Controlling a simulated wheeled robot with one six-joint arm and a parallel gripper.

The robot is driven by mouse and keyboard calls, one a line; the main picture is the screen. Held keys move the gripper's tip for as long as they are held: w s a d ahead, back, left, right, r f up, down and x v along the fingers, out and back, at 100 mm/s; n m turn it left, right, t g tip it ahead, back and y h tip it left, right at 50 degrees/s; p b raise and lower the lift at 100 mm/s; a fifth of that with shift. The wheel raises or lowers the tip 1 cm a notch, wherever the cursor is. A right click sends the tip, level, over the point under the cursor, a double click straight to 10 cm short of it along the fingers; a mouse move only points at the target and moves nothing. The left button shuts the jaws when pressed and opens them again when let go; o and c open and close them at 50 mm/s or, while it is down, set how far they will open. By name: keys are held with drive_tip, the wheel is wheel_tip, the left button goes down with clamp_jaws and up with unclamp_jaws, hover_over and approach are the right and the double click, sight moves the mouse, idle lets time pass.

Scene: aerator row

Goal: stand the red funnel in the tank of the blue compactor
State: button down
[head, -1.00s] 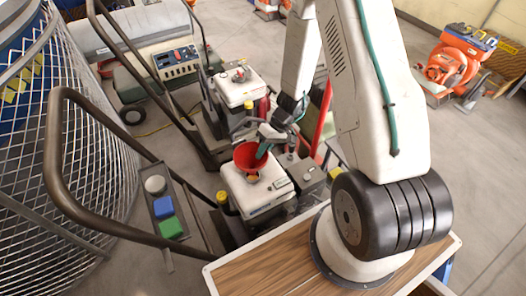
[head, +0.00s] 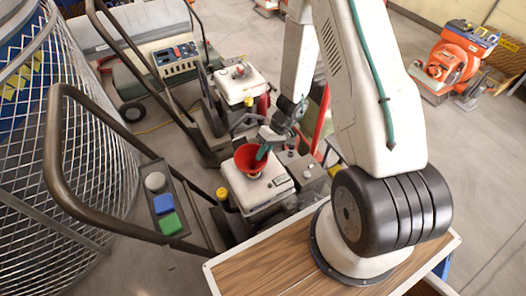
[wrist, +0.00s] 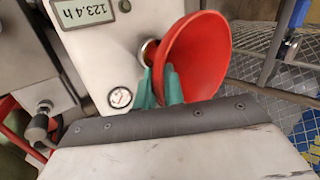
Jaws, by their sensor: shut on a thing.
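The red funnel (head: 250,160) is above the white tank (head: 262,190) of the nearest machine, wide mouth up in the head view. In the wrist view the funnel (wrist: 202,55) has its narrow end at the brass-ringed filler opening (wrist: 149,52) of the white tank top (wrist: 100,45). I cannot tell how far its spout is inside. My gripper (head: 263,152) is shut on the funnel; its teal fingers (wrist: 160,88) are at the funnel's side near the spout. The tank top carries a gauge (wrist: 119,97) and a "123.4 h" display (wrist: 84,11). No blue body shows clearly on this machine.
A second machine with a white tank (head: 239,84) stands just behind. A bent handlebar (head: 55,150) with a button panel (head: 162,200) rises at left, beside a wire mesh bin (head: 85,130). An orange machine (head: 450,62) stands far right on open floor.

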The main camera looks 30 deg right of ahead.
drive_tip(key=shift+f, duration=2.05)
drive_tip(key=c, duration=1.4)
unclamp_jaws()
drive_tip(key=shift+r, duration=0.1)
drive_tip(key=shift+r, duration=4.4)
